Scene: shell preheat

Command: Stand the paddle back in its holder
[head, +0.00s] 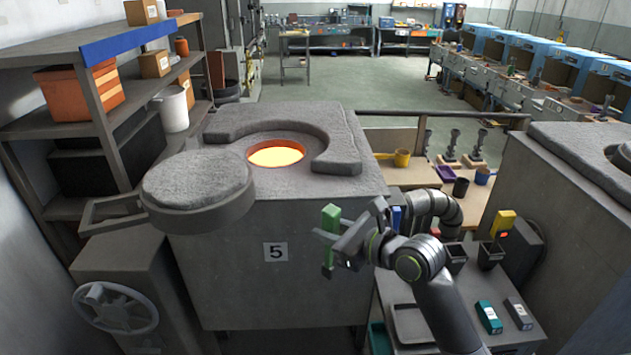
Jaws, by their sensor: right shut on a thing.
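My right gripper (340,242) is in front of the furnace marked 5, its jaws shut on an upright green piece. This looks like the paddle (331,216); it shows above and below the jaws and its middle is partly hidden by them. Two small black open-topped holders, a left one (456,257) and a right one (490,257), stand at the back of the grey side table, to the right of my gripper and apart from it. I cannot tell which is the paddle's. My left gripper is out of view.
The furnace (275,300) has a glowing round opening (276,155); its round lid (198,182) is swung to the left. The side table (455,335) carries a dark tray (410,322), a teal box (488,317) and a grey box (518,313). A yellow device (503,222) stands behind.

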